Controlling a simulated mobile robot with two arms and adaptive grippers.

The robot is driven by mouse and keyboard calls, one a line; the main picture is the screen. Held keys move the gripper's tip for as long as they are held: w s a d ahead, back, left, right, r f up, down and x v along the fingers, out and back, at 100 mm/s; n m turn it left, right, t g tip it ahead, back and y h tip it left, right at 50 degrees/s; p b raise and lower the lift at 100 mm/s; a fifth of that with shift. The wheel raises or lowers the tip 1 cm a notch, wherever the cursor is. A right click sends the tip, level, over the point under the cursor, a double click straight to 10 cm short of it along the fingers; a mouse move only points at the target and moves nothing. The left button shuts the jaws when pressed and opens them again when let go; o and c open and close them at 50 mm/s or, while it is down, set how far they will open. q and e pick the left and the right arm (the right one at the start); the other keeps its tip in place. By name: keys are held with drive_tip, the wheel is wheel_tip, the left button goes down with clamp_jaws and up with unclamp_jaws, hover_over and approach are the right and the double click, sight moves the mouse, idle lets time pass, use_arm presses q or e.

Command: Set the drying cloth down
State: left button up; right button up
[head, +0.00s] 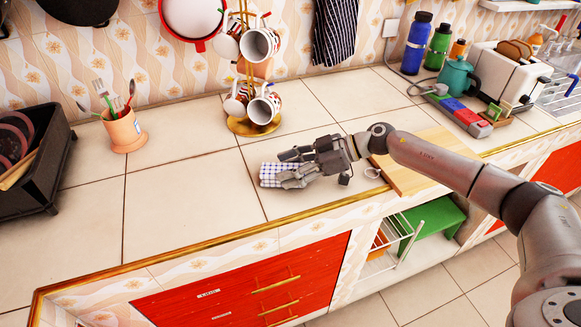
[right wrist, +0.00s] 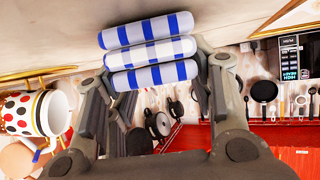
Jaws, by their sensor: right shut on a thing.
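The drying cloth (head: 268,172), white with blue checks, is folded and sits between the fingers of my right gripper (head: 285,167), low over the tiled counter. In the right wrist view the cloth (right wrist: 150,52) shows as stacked folds between the fingertips of the right gripper (right wrist: 152,82), which is shut on it. The cloth is close to the counter surface, but I cannot tell whether it touches. The fingers hide part of it in the head view. My left gripper is not in view.
A mug tree (head: 255,125) with several mugs stands behind the gripper. A cutting board (head: 425,182) lies to the right under my arm. A utensil pot (head: 124,132) and black dish rack (head: 42,165) are at left. The counter (head: 185,195) left of the cloth is clear.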

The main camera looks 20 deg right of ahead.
drive_tip(key=o, duration=1)
drive_tip(key=shift+f, duration=0.15)
drive_tip(key=shift+d+r, duration=0.25)
drive_tip(key=b+v, duration=0.1)
drive_tip(key=v, duration=1)
drive_tip(key=shift+s+d+r, duration=0.15)
drive_tip(key=shift+s+d, duration=0.05)
